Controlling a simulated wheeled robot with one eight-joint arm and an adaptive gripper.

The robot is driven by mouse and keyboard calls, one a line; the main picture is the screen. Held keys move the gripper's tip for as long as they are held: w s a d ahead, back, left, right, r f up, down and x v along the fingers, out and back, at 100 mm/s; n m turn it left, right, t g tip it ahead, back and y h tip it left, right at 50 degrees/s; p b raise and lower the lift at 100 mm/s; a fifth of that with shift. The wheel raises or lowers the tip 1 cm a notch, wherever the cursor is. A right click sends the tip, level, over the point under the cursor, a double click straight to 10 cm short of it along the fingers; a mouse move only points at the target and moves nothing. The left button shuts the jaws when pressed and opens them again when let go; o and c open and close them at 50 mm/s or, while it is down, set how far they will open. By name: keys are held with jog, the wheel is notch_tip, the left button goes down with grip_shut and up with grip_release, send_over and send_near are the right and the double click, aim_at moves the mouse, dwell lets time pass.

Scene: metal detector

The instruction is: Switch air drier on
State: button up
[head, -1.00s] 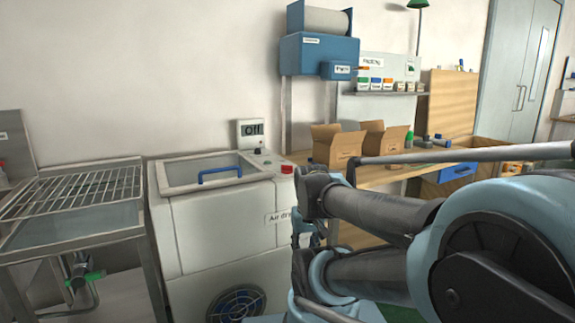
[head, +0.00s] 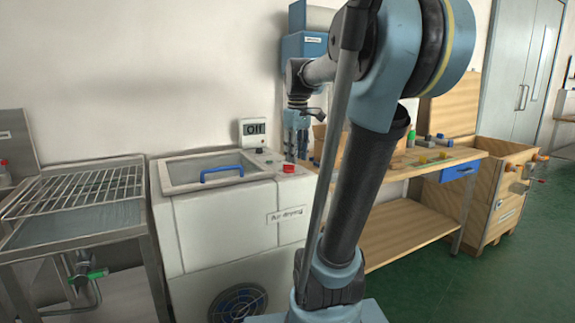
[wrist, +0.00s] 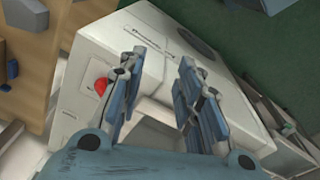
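The air drier (head: 225,225) is a white cabinet with a label on its front, a lid with a blue handle (head: 222,173) and a round fan grille low down. A display (head: 254,130) behind it reads "Off". A red button (head: 289,168) sits at the top right front corner; it also shows in the wrist view as a red knob (wrist: 100,87) beside the left finger. My gripper (head: 296,158) points down near the drier's right edge, close to the red button. In the wrist view my gripper (wrist: 160,70) has its fingers apart with nothing between them. Contact with the button cannot be told.
A metal rack table (head: 75,230) stands left of the drier. A wooden workbench (head: 400,165) with small items stands to the right, partly behind my arm. A wooden crate (head: 495,200) stands further right. Green floor (head: 460,285) is open at the front right.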

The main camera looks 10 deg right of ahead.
jog(key=w+r+n, duration=0.5)
jog(key=w+r, duration=0.4)
jog(key=w, duration=0.6)
send_near(289, 168)
jog(key=shift+g, duration=0.4)
jog(key=f, duration=0.3)
jog(key=w+f, duration=0.1)
jog(key=f, duration=0.3)
jog(key=shift+w+f, duration=0.25)
jog(key=shift+f, duration=0.1)
grip_shut()
jog(key=shift+a, duration=0.1)
